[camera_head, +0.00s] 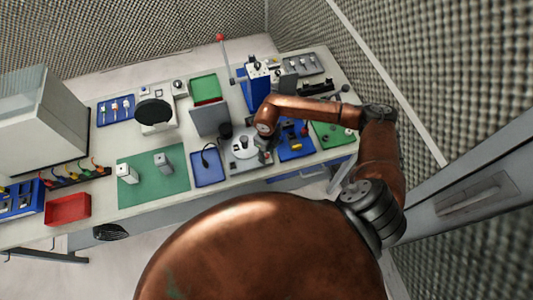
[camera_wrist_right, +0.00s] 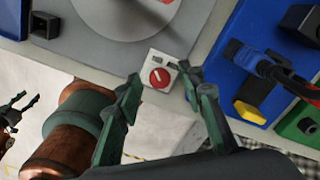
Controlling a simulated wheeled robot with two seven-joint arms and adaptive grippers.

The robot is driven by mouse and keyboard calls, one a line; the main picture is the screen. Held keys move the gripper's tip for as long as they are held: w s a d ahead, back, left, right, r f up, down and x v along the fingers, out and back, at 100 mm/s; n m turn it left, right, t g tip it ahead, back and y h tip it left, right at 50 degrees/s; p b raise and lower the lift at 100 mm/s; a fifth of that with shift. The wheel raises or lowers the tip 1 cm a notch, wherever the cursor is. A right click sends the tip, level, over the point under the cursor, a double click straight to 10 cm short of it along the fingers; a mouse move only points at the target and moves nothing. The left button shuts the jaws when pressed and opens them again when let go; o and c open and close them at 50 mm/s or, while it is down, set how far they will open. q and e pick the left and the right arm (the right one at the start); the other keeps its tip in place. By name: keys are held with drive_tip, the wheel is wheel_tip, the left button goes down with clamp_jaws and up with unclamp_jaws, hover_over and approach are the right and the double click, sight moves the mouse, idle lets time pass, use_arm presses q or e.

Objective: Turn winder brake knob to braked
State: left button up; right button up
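The winder is a grey unit (camera_head: 236,164) with a pale round disc (camera_head: 244,146); its grey base (camera_wrist_right: 188,32) and part of the disc fill the top of the right wrist view. The brake knob (camera_wrist_right: 160,77) is round and red with a white pointer line, on a small white plate at the winder's front edge. The pointer tilts up and left. My right gripper (camera_wrist_right: 159,76) is open, its fingertips either side of the knob in the picture; contact cannot be told. In the head view it (camera_head: 265,153) is largely hidden. My left gripper (camera_wrist_right: 29,97) appears small, low and apparently open.
A blue tray (camera_head: 208,168) with a black cable lies left of the winder. A blue board (camera_head: 290,153) with a yellow part stands close on its right, then a green board (camera_head: 330,136). A green mat (camera_head: 155,190) lies farther left.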

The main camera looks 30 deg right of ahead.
drive_tip(key=shift+f, duration=0.1)
drive_tip(key=shift+c, duration=0.7)
clamp_jaws()
drive_tip(key=m, duration=0.3)
drive_tip(key=shift+m+b, duration=0.3)
drive_tip(key=shift+b, duration=0.1)
drive_tip(key=m, duration=0.3)
drive_tip(key=shift+m, duration=0.3)
drive_tip(key=m, duration=1)
drive_tip(key=shift+m, duration=0.4)
